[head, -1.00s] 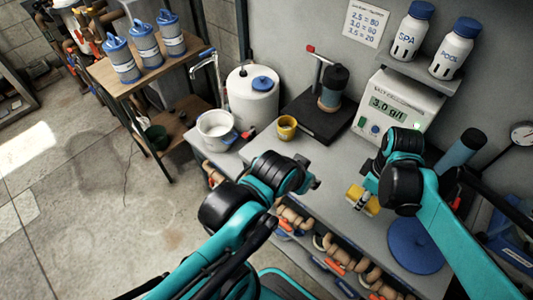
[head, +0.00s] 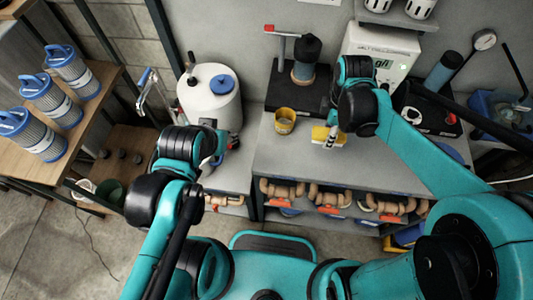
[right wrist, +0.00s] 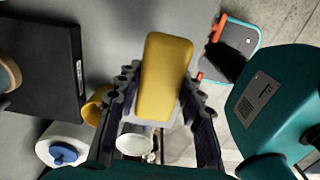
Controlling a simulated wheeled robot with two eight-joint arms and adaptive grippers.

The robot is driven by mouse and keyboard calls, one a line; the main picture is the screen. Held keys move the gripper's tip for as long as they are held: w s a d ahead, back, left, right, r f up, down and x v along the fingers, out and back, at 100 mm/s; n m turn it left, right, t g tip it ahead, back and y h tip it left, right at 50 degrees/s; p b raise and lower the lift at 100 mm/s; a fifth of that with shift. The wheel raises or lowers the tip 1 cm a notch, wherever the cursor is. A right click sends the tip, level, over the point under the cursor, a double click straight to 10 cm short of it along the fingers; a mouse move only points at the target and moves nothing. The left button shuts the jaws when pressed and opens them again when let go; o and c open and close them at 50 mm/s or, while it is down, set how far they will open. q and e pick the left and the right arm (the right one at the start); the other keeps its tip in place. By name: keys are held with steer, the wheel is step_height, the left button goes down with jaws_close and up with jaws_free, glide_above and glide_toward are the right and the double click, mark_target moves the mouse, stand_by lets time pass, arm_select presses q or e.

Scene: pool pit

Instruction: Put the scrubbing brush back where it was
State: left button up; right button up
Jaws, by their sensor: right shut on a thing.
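The scrubbing brush (head: 322,133) is a yellow block with a pale underside. In the head view it is above the grey bench, just right of a yellow cup (head: 285,121). My right gripper (head: 332,138) is shut on it. In the right wrist view the yellow block (right wrist: 166,75) sits between the two fingers, its long side pointing away from the wrist. I cannot tell whether the brush touches the bench. My left gripper (head: 228,146) is in front of the white tank, over the left bench part; its fingers are too small to read.
Behind the cup is a black stand (head: 297,92). The white meter (head: 385,45) is partly behind my right arm. The white tank (head: 211,100) stands left of the stand. A shelf (head: 98,100) at left holds blue-topped filters. The bench front near the cup is clear.

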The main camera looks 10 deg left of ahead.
steer(key=b, duration=0.4)
glide_above(286, 160)
step_height(286, 160, down, 7)
steer(key=shift+d, duration=0.1)
step_height(286, 160, down, 4)
steer(key=shift+f+b, duration=0.1)
steer(key=shift+b, duration=0.6)
steer(key=o, duration=1.1)
